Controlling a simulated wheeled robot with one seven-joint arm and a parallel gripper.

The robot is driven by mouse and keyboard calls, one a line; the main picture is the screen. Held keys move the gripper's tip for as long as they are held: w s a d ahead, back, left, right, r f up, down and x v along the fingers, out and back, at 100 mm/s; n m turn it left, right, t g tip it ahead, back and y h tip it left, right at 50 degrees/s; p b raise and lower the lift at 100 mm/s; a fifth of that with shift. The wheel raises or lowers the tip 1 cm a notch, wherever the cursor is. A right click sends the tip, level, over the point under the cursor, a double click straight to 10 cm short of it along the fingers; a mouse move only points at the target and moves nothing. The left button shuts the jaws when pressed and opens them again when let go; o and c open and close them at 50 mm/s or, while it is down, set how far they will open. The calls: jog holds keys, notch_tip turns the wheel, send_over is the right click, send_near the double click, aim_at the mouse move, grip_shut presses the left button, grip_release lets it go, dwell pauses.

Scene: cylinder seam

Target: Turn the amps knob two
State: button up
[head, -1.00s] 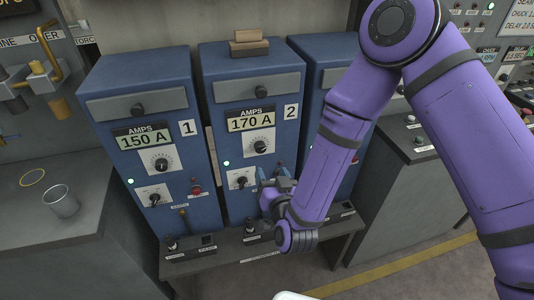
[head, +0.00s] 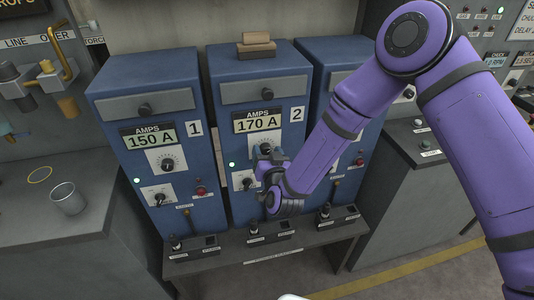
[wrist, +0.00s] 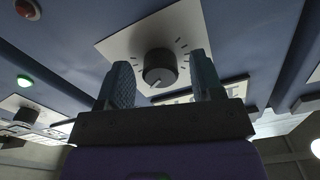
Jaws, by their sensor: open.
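The amps knob of unit two is a round dark knob on a white dial plate; in the wrist view the knob (wrist: 160,68) sits between my two fingertips, a little beyond them. In the head view its knob (head: 265,147) shows just above my gripper, partly hidden. The unit two cabinet (head: 240,95) is blue, and its display (head: 257,122) reads 170 A. My gripper (head: 268,160) is open in front of the dial; the wrist view also shows the open fingers (wrist: 160,85), with a gap on each side of the knob. I cannot tell any contact.
Unit one (head: 150,100) stands to the left, its display reading 150 A. A third blue cabinet (head: 335,60) is partly behind my arm. A lower knob (head: 246,183) sits below the gripper's left. A bench (head: 235,255) with small controls runs along the front.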

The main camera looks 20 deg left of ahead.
jog(key=c, duration=0.9)
jog(key=shift+n, duration=0.4)
jog(key=n, duration=0.3)
jog(key=shift+d+n, duration=0.1)
jog(key=shift+n, duration=2.1)
jog(key=shift+f, duration=0.1)
jog(key=o, duration=0.9)
